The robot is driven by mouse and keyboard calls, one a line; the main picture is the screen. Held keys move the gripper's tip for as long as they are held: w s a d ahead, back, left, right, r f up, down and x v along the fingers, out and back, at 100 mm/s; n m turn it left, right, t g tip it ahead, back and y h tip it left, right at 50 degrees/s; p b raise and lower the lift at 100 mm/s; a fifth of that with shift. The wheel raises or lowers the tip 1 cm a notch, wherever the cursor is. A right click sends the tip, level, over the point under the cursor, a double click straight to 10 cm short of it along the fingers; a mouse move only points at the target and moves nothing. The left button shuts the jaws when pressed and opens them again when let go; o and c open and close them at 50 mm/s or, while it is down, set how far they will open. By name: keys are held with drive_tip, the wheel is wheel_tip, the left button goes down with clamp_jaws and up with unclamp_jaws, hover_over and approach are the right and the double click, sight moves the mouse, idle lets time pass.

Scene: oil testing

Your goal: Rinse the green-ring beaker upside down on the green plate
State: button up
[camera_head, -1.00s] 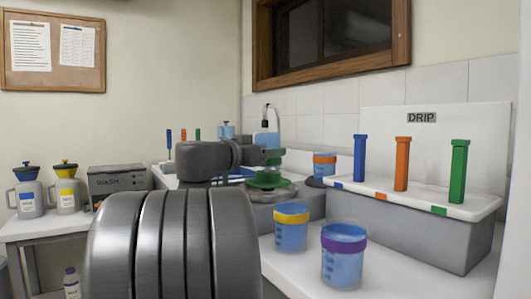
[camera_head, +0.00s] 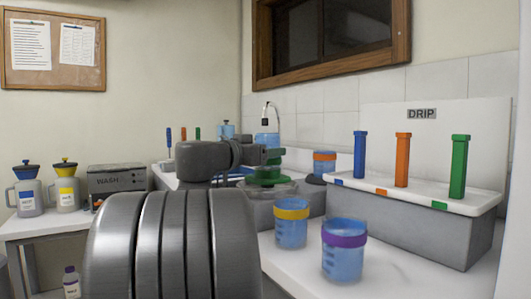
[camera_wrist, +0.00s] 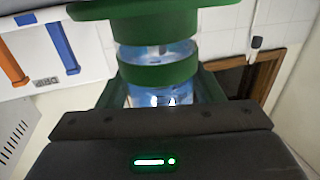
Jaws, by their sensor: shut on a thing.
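The green-ring beaker (camera_head: 267,142) is upside down at the rinsing station. In the wrist view, which is turned over, its clear blue body (camera_wrist: 160,96) and green ring (camera_wrist: 157,71) show beside the green plate (camera_wrist: 140,8). The ring end faces the plate; I cannot tell whether the rim touches it. In the head view the green plate (camera_head: 265,183) lies in a grey basin below the beaker, with a pale, see-through ring around it. My gripper (camera_wrist: 158,92) is shut on the beaker's body.
A yellow-ring beaker (camera_head: 291,224) and a purple-ring beaker (camera_head: 343,252) stand on the front counter. An orange-ring beaker (camera_head: 325,163) stands behind. The DRIP rack (camera_head: 415,205), with blue, orange and green pegs, is on the right. A tap (camera_head: 266,120) rises behind my gripper.

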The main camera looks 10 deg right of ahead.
drive_tip(key=shift+f+b, duration=0.55)
drive_tip(key=shift+b, duration=0.05)
drive_tip(key=shift+r, duration=0.1)
idle(1.5)
drive_tip(key=shift+r+p, duration=1.7)
drive_tip(key=shift+r, duration=1.6)
